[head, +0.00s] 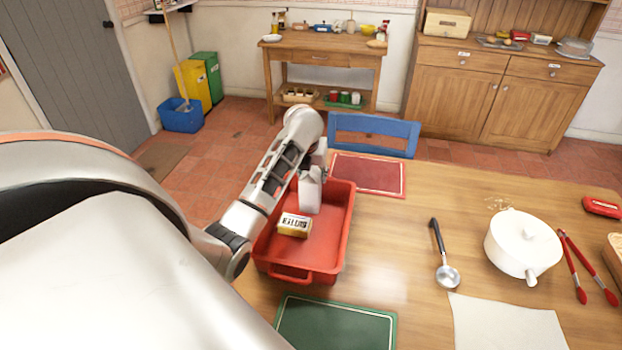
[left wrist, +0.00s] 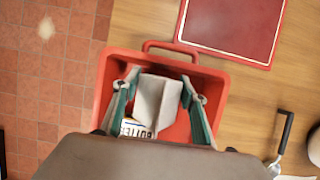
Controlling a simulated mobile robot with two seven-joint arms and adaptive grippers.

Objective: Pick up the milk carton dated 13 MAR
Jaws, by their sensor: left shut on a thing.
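A white-grey milk carton (head: 309,192) stands at the far end of a red tray (head: 345,225) on the wooden table. No date is readable on it. My left gripper (head: 315,170) reaches down over the tray from the left and is shut on the carton. In the left wrist view the gripper's two green-lined fingers (left wrist: 160,92) lie on either side of the carton (left wrist: 150,95). I cannot tell whether the carton touches the tray floor. My right gripper is not in view.
A yellow and white butter pack (head: 294,225) lies in the tray near the carton. A red mat (head: 368,175) and a green mat (head: 335,325) flank the tray. A ladle (head: 446,273), white pot (head: 522,245) and red tongs (head: 588,268) are to the right. A blue chair (head: 375,130) stands behind.

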